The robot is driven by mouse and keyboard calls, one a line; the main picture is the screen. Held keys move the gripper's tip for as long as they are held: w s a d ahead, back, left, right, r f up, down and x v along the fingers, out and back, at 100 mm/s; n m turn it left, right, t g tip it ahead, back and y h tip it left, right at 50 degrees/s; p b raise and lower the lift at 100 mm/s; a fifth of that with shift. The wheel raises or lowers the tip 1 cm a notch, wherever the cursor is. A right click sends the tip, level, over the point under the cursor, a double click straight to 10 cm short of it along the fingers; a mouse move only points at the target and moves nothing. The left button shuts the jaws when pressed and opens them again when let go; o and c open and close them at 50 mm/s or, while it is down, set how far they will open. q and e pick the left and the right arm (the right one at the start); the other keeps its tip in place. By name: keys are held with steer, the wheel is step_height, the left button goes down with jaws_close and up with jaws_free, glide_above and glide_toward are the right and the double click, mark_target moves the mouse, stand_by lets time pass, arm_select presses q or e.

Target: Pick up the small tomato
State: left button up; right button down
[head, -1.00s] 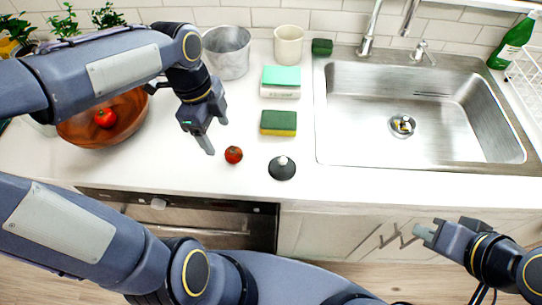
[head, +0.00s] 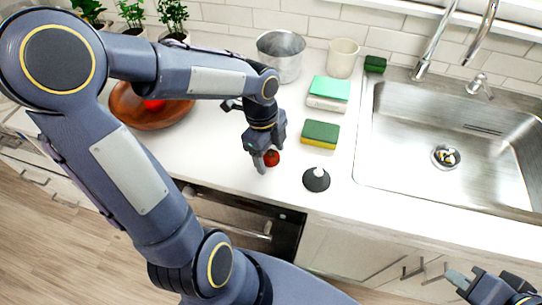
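A small red tomato (head: 272,158) sits on the white counter, left of the dark stopper. My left gripper (head: 266,162) is right at it, pointing down, with one finger on the near left side of the tomato. The tomato is partly covered by the gripper, and I cannot tell whether the fingers touch it or how far apart they are. A larger red tomato (head: 154,104) lies in the wooden bowl (head: 140,117), mostly hidden behind my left arm. My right gripper (head: 462,282) is at the lower right, away from the counter items, with its fingers apart and nothing between them.
A dark stopper (head: 316,180) stands close right of the tomato. A green-and-yellow sponge (head: 320,134), a green-topped white block (head: 329,93), a metal pot (head: 281,57) and a cream cup (head: 342,58) are behind. The sink (head: 450,185) is at right.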

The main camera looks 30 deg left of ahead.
mark_target(272, 154)
arm_select(q)
steer(key=c, duration=1)
steer(key=shift+c, duration=0.2)
steer(key=shift+r, duration=0.15)
steer(key=shift+r, duration=0.3)
step_height(272, 154, up, 2)
steer(key=shift+w+r, duration=0.1)
steer(key=s+d+r, duration=0.6)
steer(key=s+r, duration=0.4)
steer(key=s, duration=0.3)
steer(key=shift+b, duration=0.3)
